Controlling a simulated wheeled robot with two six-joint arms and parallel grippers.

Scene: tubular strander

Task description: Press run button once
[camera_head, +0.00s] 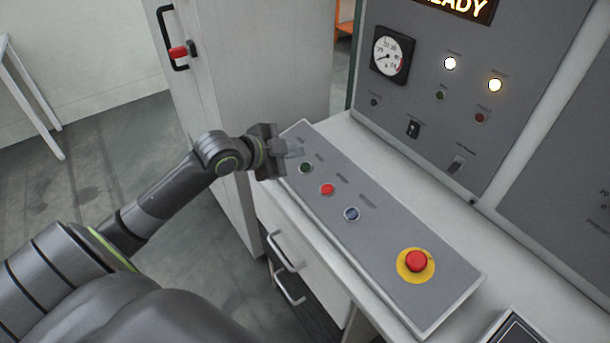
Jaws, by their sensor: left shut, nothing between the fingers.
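The sloped grey control box (391,232) carries a row of buttons. A green button (306,168) is nearest my left gripper, then a red button (327,189), a blue button (352,214) and a large red mushroom button on a yellow ring (416,262). The small labels are too blurred to read, so I cannot read which one says run. My left gripper (294,149) is shut and empty, over the far left end of the box, just up and left of the green button. Whether it touches the box I cannot tell. My right gripper is out of view.
Behind stands an upright grey panel (440,120) with a gauge (391,55), two lit lamps, small switches and a lit display (455,8) ending in "EADY". A cabinet door with a red-latched handle (179,52) is at left. Drawers with handles (287,250) are below the box.

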